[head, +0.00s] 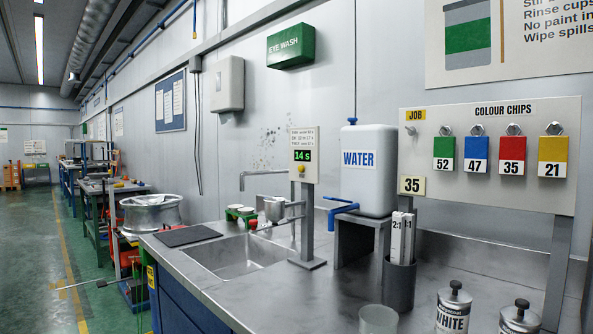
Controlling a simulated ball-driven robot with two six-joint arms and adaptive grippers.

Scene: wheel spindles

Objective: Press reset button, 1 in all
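A timer box (303,155) stands on a grey post at the back of the steel counter, right of the sink. A small yellow-orange round button (301,170) sits on the box just below the display. It is too small to tell whether it is pressed, and no lettering on it can be read. I see neither of my grippers in the head view, and nothing is seen touching the button.
A sink (237,257) lies left of the timer post. A water tank (368,170) with a blue tap stands right of it. A holder (398,285) with sticks, a clear cup (378,320) and a white paint can (453,308) stand at the front right. Colour chips (477,153) hang on a board.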

